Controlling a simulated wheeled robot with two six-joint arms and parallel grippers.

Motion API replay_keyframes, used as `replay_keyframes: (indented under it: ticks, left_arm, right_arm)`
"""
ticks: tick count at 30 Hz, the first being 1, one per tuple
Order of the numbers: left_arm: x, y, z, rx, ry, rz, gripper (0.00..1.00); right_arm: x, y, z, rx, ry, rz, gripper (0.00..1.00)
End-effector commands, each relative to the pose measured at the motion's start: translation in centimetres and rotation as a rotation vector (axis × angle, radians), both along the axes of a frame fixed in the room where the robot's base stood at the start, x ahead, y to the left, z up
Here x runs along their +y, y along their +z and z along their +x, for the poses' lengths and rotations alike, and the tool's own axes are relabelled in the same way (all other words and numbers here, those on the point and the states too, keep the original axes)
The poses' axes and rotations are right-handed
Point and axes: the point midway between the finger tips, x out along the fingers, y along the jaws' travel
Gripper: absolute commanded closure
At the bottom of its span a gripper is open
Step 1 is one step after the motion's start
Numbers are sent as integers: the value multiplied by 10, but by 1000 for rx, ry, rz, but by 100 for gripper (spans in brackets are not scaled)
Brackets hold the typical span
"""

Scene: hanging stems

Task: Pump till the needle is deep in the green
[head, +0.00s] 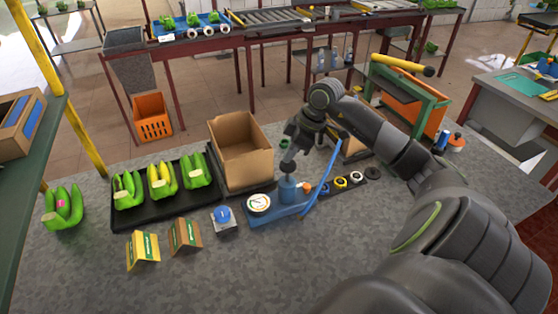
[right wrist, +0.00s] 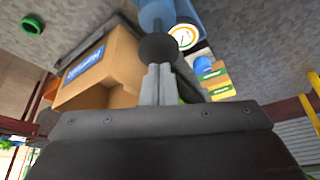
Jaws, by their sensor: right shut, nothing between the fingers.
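A blue pump (head: 288,188) with a dark round knob (head: 287,167) on top stands on the grey table. Its round white gauge (head: 259,204) sits on the left part of the blue base; the needle is too small to read. My right gripper (head: 288,149) is just above the knob, pointing down. In the right wrist view its fingers (right wrist: 158,80) are shut, empty, with their tips at the knob (right wrist: 158,47); touching or barely apart, I cannot tell. The gauge (right wrist: 184,37) shows there beside the blue cylinder. My left gripper is out of view.
A black tray (head: 150,215) with green and yellow banana bunches and an open cardboard box (head: 240,145) stand left of and behind the pump. A blue-buttoned box (head: 223,220) and folded cards (head: 143,250) lie left. A blue hose (head: 325,190) curves at its right, near several round caps.

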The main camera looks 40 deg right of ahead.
Motion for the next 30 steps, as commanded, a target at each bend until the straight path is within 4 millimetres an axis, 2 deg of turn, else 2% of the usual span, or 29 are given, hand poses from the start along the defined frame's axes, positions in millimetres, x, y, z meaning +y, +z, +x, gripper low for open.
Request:
replay_keyframes:
  ticks: [7,30]
  left_arm:
    - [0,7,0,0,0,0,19]
    - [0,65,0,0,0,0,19]
  right_arm:
    - [0,9,0,-1,1,-1,100]
    - [0,78,0,-1,1,0,100]
